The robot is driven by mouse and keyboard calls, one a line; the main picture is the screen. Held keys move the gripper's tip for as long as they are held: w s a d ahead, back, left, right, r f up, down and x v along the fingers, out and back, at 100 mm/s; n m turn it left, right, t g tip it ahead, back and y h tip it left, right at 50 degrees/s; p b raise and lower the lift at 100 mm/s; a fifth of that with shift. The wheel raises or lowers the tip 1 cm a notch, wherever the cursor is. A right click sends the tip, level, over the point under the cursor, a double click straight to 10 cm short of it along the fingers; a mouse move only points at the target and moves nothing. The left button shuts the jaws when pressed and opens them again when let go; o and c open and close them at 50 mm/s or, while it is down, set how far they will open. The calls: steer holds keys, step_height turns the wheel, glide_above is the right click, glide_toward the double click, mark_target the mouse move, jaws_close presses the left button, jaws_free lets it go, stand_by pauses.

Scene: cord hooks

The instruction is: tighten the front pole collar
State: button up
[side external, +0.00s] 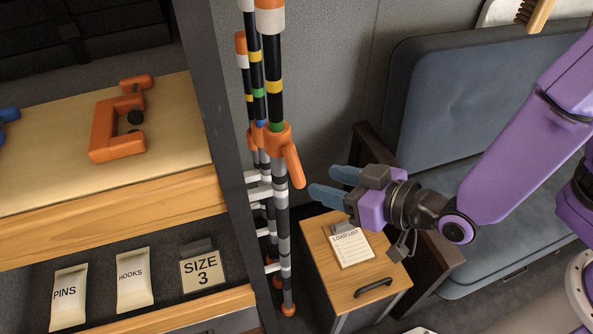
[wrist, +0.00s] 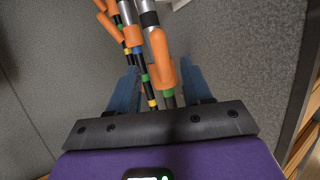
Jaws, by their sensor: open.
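The front pole (side external: 276,80) stands upright, black with coloured bands above and grey and black below. Its orange collar (side external: 279,141) has an orange lever (side external: 293,166) slanting down to the right. My gripper (side external: 333,184) is open and empty, right of the collar and lever, with its blue fingers pointing at the pole. In the wrist view the front collar (wrist: 164,75) and its lever (wrist: 159,45) show ahead between the fingers, nearer the right finger. I cannot tell whether the collar is tight or loose.
Two more poles with orange collars (wrist: 132,37) stand close behind the front pole. A dark post (side external: 218,130) and wooden shelf (side external: 110,215) are at left. A small wooden cabinet (side external: 378,279) with a load list (side external: 350,247) stands below my gripper. A blue-grey seat (side external: 480,110) is at right.

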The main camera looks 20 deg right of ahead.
mark_target(302, 175)
steer(key=x, duration=0.8)
steer(key=shift+w+a+f, duration=0.15)
steer(key=shift+w+a, duration=0.05)
steer(key=shift+w, duration=0.05)
jaws_close()
